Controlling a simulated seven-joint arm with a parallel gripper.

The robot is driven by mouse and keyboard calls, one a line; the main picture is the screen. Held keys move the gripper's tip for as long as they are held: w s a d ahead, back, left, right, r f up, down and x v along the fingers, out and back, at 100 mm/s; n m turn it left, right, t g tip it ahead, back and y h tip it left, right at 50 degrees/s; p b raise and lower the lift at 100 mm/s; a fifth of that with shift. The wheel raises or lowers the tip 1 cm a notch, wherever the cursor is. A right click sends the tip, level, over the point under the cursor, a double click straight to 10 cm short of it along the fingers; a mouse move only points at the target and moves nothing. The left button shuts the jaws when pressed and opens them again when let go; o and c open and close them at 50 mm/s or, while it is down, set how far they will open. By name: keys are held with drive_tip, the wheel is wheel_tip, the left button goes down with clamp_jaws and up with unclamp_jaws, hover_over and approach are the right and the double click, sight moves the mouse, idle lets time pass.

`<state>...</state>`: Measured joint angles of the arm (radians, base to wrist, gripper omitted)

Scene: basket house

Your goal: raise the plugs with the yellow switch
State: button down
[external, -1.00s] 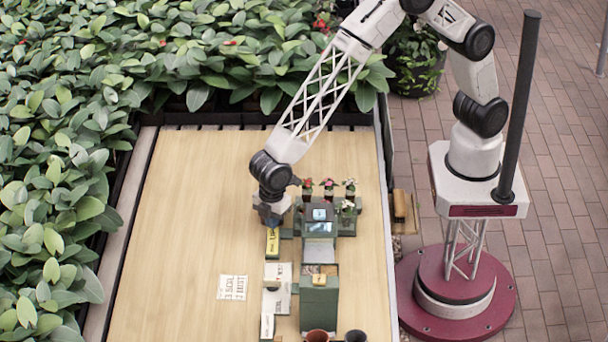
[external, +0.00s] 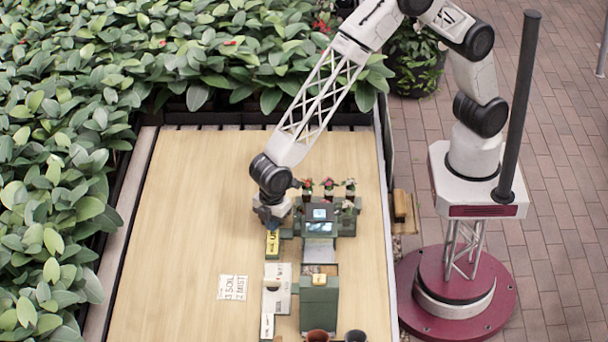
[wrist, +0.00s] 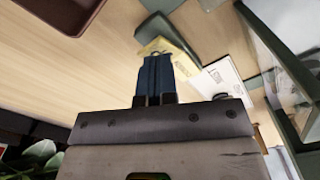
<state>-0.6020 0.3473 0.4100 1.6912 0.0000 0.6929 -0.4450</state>
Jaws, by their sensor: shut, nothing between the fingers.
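The yellow switch (external: 272,243) is a small yellow plate with dark lettering on a green block, left of the grey-green machine. My gripper (external: 269,222) is right above its far end, with its blue fingers shut and empty. In the wrist view, the fingers of my gripper (wrist: 155,68) point at the yellow switch (wrist: 168,47) and hide part of it. I cannot tell whether they touch it. Small flowering plants (external: 328,186), red and white, stand in a row behind the machine; these may be the plugs.
The machine (external: 319,228) has a small screen and stands close right of my gripper. A green box (external: 319,302), a white panel (external: 277,290) and two pots (external: 317,336) lie nearer the front. A paper sign (external: 232,287) lies left; the table's left side is clear.

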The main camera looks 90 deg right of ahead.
drive_tip(key=shift+f, duration=1)
idle(0.8)
drive_tip(key=shift+r, duration=3.55)
